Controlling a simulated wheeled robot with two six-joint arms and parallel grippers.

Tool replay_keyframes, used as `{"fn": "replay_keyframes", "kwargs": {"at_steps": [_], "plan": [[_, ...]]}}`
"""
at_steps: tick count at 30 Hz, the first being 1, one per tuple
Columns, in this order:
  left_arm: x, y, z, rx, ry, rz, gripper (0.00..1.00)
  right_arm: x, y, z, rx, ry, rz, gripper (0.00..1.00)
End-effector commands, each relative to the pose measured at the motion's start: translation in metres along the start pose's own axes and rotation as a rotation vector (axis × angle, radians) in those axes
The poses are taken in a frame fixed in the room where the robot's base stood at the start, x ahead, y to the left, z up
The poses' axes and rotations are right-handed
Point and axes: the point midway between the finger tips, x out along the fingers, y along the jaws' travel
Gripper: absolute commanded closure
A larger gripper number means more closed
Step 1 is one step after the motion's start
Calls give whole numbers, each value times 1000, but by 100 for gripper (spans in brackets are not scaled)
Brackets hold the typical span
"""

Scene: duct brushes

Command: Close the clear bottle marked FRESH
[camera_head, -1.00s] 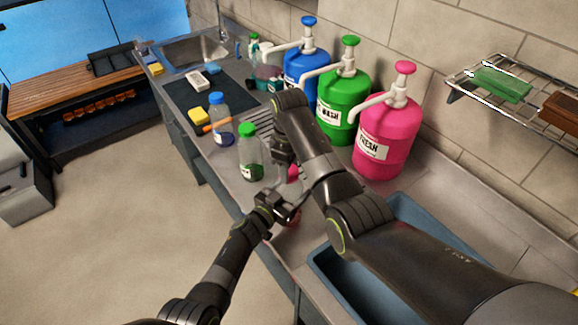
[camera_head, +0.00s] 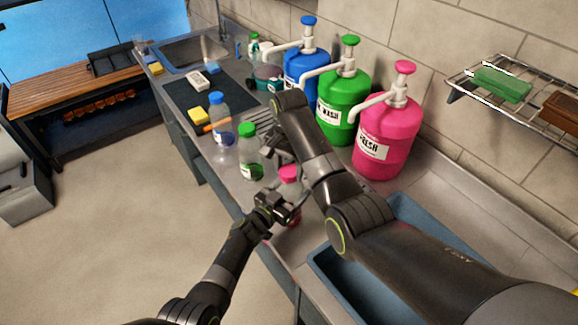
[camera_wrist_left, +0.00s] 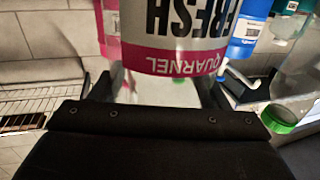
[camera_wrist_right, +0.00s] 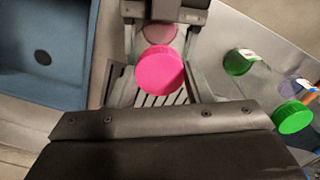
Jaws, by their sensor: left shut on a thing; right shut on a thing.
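The clear bottle marked FRESH (camera_head: 290,188) is upright over the counter's front edge. Its white and pink label (camera_wrist_left: 185,30) fills the top of the left wrist view. My left gripper (camera_head: 277,207) is shut on the bottle's body from the front left. A pink cap (camera_head: 289,172) is at the bottle's top. My right gripper (camera_wrist_right: 160,85) is shut on this cap, which shows between its fingers in the right wrist view (camera_wrist_right: 160,72). The cap looks in line with the bottle. I cannot tell whether it is fully seated. My right arm hides some of the area behind it.
A green-capped bottle (camera_head: 250,160) and a blue-capped bottle (camera_head: 221,125) stand to the left. Blue, green and pink pump jugs (camera_head: 383,140) line the wall. A blue basin (camera_head: 335,278) lies at the right, partly under my right arm. A wire shelf (camera_head: 525,100) hangs at upper right.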

Motion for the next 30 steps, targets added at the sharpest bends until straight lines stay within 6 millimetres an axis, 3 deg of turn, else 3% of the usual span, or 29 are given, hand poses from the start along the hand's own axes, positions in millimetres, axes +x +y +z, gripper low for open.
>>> {"fn": "replay_keyframes", "kwargs": {"at_steps": [13,19,20,21,25,30], "plan": [[0,1,1,0,-1,1,94,0,0,-1,710,3,-3,82],[0,1,1,0,-1,1,94,0,0,-1,756,2,-3,82],[0,1,1,0,-1,1,94,0,0,-1,756,2,-3,51],[0,1,1,0,-1,1,94,0,0,-1,755,2,-3,46],[0,1,1,-1,-1,1,94,0,0,0,754,2,-2,29],[0,0,1,-1,-1,0,94,0,0,0,753,1,-1,29]]}}
